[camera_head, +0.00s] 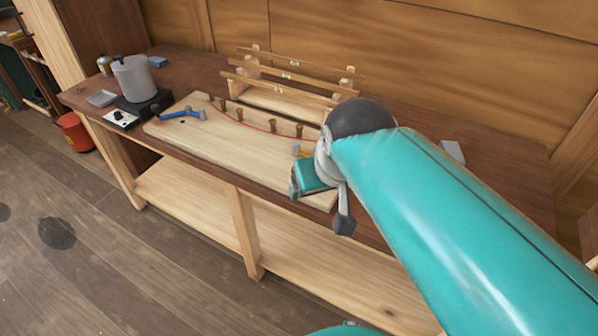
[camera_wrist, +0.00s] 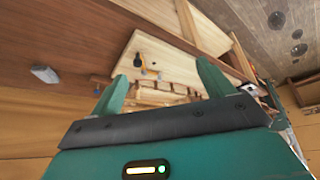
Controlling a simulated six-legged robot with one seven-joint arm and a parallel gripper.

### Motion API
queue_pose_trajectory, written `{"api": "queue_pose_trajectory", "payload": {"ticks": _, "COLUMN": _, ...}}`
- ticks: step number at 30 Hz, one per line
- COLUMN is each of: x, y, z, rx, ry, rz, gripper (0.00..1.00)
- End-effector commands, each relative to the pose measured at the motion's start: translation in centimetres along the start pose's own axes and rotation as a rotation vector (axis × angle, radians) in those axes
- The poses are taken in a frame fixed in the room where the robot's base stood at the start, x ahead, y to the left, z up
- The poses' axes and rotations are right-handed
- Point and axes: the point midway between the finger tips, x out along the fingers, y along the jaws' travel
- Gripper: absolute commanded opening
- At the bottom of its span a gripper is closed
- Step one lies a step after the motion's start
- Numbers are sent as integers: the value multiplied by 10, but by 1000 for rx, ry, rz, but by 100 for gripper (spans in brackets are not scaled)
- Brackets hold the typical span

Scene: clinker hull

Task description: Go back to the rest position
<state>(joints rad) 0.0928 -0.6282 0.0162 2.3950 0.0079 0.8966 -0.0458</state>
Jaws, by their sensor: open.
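My gripper (camera_wrist: 162,70) is open in the wrist view, with its two teal fingers spread and nothing between them. Beyond the fingers lies the pale wooden board (camera_wrist: 185,62), with a tool with a dark head and yellow part (camera_wrist: 149,70) on it. In the head view my teal arm reaches in from the lower right over the workbench (camera_head: 460,180). My gripper (camera_head: 312,178) is near the right end of the board (camera_head: 165,128), partly hidden by the wrist. I cannot tell its height above the board.
A blue hammer (camera_head: 183,114) and several brown pegs (camera_head: 270,126) along a red curved line are on the board. A wooden plank rack (camera_head: 290,76) stands behind. A grey pot (camera_head: 132,78) on a black burner (camera_head: 140,110) is at left. A grey block (camera_head: 452,151) lies right.

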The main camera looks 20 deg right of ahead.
Motion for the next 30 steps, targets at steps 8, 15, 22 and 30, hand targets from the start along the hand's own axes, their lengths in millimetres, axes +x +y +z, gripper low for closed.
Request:
{"api": "queue_pose_trajectory", "payload": {"ticks": 8, "x": -1, "y": -21, "z": 41, "rx": -26, "ry": 14, "rz": -40, "gripper": 80}}
{"api": "queue_pose_trajectory", "payload": {"ticks": 15, "x": -1, "y": -21, "z": 40, "rx": -25, "ry": 14, "rz": -39, "gripper": 80}}
{"api": "queue_pose_trajectory", "payload": {"ticks": 22, "x": -1, "y": -21, "z": 40, "rx": -25, "ry": 14, "rz": -39, "gripper": 80}}
{"api": "queue_pose_trajectory", "payload": {"ticks": 30, "x": -1, "y": -21, "z": 40, "rx": -25, "ry": 14, "rz": -39, "gripper": 80}}
